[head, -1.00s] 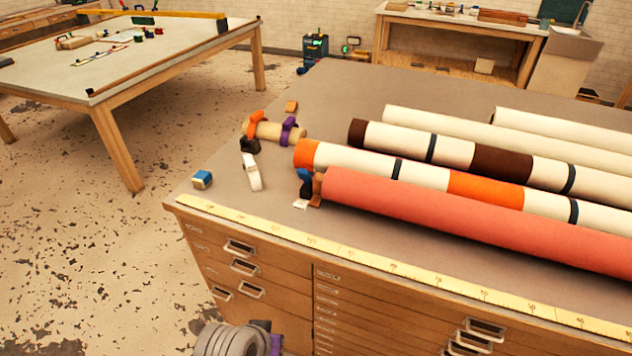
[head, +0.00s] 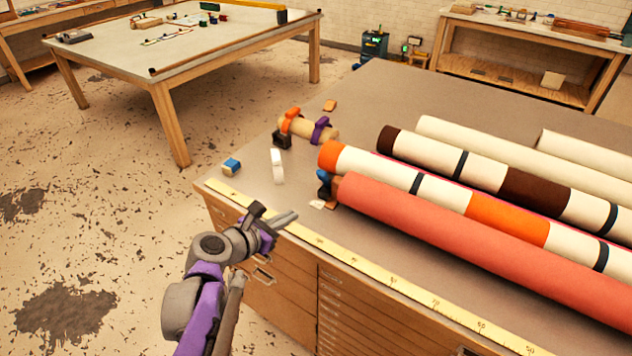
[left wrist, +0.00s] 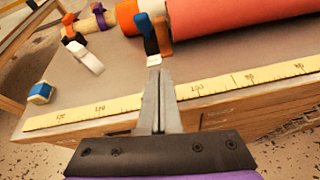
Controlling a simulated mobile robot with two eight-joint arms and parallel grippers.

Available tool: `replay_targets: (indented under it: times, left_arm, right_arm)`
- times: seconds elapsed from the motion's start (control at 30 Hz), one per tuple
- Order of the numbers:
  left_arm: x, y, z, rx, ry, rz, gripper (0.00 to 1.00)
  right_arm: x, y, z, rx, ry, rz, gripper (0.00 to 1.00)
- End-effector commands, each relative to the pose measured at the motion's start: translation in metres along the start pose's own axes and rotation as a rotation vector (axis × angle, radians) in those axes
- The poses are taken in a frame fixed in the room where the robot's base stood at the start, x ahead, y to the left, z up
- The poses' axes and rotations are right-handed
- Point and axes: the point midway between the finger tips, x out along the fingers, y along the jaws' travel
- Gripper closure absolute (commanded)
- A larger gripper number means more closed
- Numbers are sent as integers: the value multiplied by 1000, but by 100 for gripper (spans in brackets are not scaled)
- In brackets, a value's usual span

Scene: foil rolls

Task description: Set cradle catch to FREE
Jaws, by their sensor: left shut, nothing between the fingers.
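At the left end of the rolls on the cabinet top stands a small blue and orange-brown piece that looks like the cradle catch (head: 325,183). It also shows in the left wrist view as a blue part (left wrist: 150,42) beside an orange-brown part (left wrist: 164,34). A small white tag (head: 317,204) lies in front of it; its lettering is too small to read. My left gripper (head: 291,216) is shut and empty, near the cabinet's front edge by the ruler. In the left wrist view its fingertips (left wrist: 160,74) point toward the tag and the catch. My right gripper is out of view.
A coral roll (head: 450,235) and several other rolls cover the right of the top. A yellow ruler (head: 345,255) runs along the front edge. White tape (head: 277,166), a blue block (head: 231,166) and a short strapped roll (head: 310,129) lie left of the catch.

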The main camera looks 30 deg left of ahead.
Motion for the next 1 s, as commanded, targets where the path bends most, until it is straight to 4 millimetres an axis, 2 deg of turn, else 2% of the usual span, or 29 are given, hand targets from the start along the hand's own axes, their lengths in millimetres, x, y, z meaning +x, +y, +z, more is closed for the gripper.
replay_targets:
  times: [0.03,0.13,0.57,0.77,1.0]
  left_arm:
    - [-1,9,4,-58,-17,18,100]
    - [-2,17,7,-128,-39,32,100]
    - [1,18,8,-144,-43,32,100]
    - [27,18,8,-142,-43,29,100]
    - [77,20,10,-141,-43,29,100]
  right_arm:
    - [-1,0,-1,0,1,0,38]
    - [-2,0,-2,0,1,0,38]
    - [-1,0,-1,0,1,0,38]
    - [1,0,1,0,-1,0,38]
    - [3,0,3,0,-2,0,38]
